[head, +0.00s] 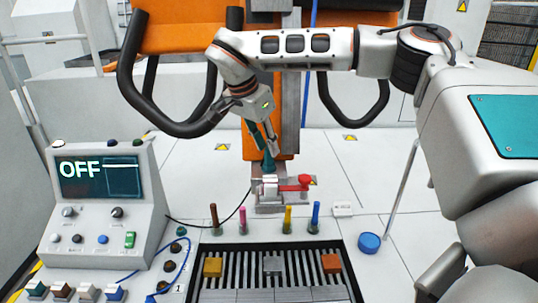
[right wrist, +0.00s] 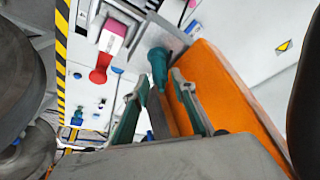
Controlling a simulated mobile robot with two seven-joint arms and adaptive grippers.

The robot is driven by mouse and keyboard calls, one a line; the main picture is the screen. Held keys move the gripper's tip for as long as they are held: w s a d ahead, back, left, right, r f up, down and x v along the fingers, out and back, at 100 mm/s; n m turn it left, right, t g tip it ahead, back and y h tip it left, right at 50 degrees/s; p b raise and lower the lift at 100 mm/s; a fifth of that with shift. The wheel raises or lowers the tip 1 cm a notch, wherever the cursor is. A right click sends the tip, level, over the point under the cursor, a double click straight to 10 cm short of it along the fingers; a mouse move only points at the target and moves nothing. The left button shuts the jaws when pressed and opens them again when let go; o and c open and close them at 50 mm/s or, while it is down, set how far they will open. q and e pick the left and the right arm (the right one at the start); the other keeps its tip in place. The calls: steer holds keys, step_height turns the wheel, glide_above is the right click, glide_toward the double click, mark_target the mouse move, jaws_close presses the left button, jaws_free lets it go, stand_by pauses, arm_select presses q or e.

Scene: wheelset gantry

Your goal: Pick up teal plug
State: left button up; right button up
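The teal plug (head: 268,163) stands upright at the back of a grey metal fixture (head: 270,208) with a red handle (head: 296,186). In the right wrist view the teal plug (right wrist: 158,66) shows just beyond my fingertips, roughly in line with the gap between them. My right gripper (head: 265,143) points down right above the plug; in the wrist view its two fingers (right wrist: 161,86) are apart with nothing between them. I cannot tell whether a finger touches the plug. My left gripper is not in view.
An orange post (head: 290,140) rises close behind the fixture. Several coloured pegs, such as a yellow one (head: 288,220), stand in front of it, behind a slatted tray (head: 345,262). A control console (head: 105,205) stands left; a blue round cap (head: 369,243) lies right.

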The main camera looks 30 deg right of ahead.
steer(key=x, duration=0.2)
steer(key=shift+d+f, duration=0.2)
steer(key=shift+f, duration=0.1)
jaws_close()
step_height(320, 180, up, 20)
stand_by(0.6)
